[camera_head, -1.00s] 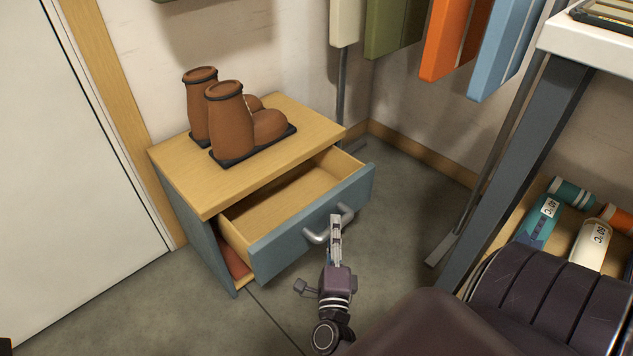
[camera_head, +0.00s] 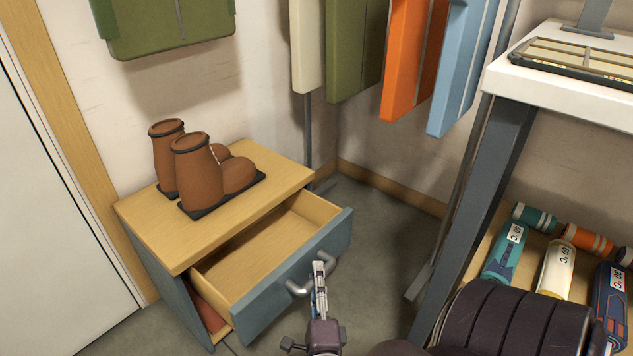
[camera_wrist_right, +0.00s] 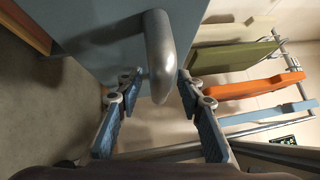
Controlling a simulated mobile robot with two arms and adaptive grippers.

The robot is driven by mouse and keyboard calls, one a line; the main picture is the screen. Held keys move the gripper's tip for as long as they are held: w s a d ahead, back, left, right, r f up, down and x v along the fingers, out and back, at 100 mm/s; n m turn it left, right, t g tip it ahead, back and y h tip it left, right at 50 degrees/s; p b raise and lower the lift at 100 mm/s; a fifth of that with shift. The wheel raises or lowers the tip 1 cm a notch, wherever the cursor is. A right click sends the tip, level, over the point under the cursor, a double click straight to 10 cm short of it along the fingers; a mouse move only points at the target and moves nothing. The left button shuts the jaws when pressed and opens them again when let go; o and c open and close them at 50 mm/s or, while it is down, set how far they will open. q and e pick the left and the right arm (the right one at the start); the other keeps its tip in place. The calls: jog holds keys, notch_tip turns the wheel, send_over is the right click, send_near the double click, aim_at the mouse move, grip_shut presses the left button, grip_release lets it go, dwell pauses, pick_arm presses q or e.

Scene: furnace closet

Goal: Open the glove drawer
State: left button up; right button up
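The glove drawer (camera_head: 290,284) is a blue-grey-fronted wooden drawer in a low cabinet (camera_head: 240,209). It stands partly pulled out, and the visible part of its inside is empty. Its curved metal handle (camera_head: 298,289) is on the front; in the wrist view the handle (camera_wrist_right: 161,55) runs between the fingers. My right gripper (camera_head: 319,268) is at the handle. In the wrist view its fingertips (camera_wrist_right: 160,82) close in on both sides of the bar. My left gripper is not in view.
Brown boots (camera_head: 197,172) stand on the cabinet top. A white door (camera_head: 50,220) is at the left. A grey-legged table (camera_head: 560,95) and a shelf with several bottles (camera_head: 556,268) stand at the right. Coloured panels (camera_head: 408,60) hang behind. Bare floor (camera_head: 375,235) lies right of the drawer.

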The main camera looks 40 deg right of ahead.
jog(key=v, duration=0.7)
jog(key=shift+s+a, duration=0.2)
dwell(0.4)
